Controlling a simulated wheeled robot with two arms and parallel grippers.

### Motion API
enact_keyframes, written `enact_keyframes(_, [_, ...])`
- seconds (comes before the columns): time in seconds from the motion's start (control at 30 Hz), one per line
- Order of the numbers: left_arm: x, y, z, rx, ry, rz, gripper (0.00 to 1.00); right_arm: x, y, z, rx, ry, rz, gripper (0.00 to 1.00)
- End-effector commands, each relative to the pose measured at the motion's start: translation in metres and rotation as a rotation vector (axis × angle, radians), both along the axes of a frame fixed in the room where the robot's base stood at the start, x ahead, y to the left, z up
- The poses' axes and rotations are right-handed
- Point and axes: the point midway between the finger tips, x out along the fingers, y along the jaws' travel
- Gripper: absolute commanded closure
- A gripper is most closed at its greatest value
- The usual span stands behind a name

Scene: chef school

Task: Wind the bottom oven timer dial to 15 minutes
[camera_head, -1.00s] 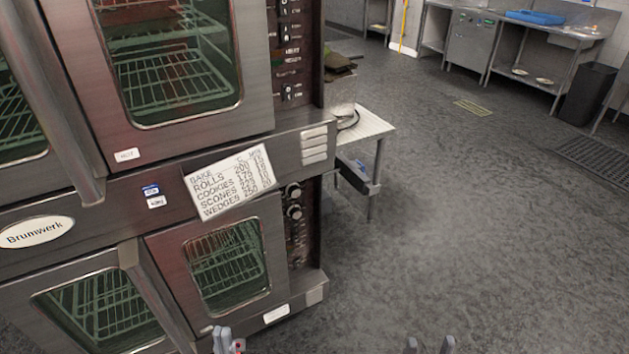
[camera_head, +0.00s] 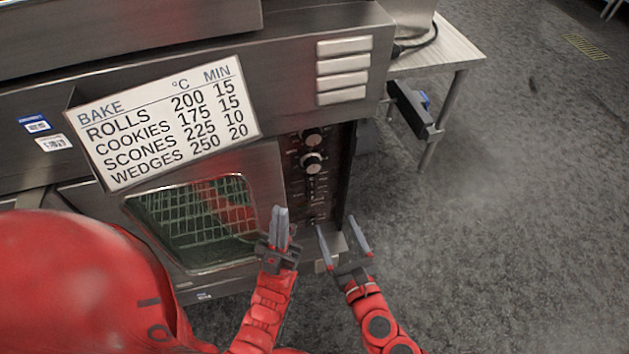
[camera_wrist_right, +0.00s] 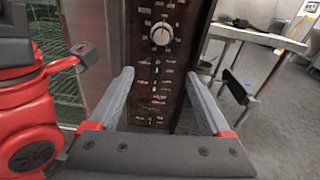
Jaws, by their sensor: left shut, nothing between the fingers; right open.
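The bottom oven's dark control panel (camera_head: 297,185) carries two round silver dials, an upper dial (camera_head: 312,138) and a lower dial (camera_head: 312,162). I cannot read which is the timer or their settings. The right wrist view shows one dial (camera_wrist_right: 161,35) with a pale pointer, high on the panel, beyond my fingertips. My right gripper (camera_head: 337,223) is open and empty, below the dials in the head view; its spread fingers also show in the wrist view (camera_wrist_right: 158,76). My left gripper (camera_head: 280,212) is shut and empty, before the oven door's right edge, left of the panel.
A bake chart card (camera_head: 165,122) on the oven front lists rolls at 15 min. The bottom oven door (camera_head: 265,170) has a glass window. A side table (camera_head: 445,50) stands right of the oven. The floor (camera_head: 510,200) to the right is clear.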

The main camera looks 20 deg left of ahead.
Motion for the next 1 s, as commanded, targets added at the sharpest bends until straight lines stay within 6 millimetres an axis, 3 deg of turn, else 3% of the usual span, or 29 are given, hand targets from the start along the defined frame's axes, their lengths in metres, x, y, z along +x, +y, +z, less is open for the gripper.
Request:
enact_keyframes(0.1, [0.000,0.000,-0.009,0.000,-0.001,0.000,1.00,-0.006,0.003,0.005,-0.073,-0.102,-0.016,0.17])
enact_keyframes(0.27, [0.000,0.000,-0.010,0.000,-0.001,0.000,1.00,0.002,0.007,0.011,-0.098,-0.139,-0.031,0.17])
enact_keyframes(0.8, [0.000,0.000,-0.013,0.000,-0.001,0.000,1.00,0.101,0.075,0.012,-0.090,-0.133,-0.031,0.17])
enact_keyframes(1.0, [0.000,0.000,-0.015,0.000,0.000,0.000,1.00,0.127,0.091,0.010,-0.094,-0.133,-0.030,0.17])
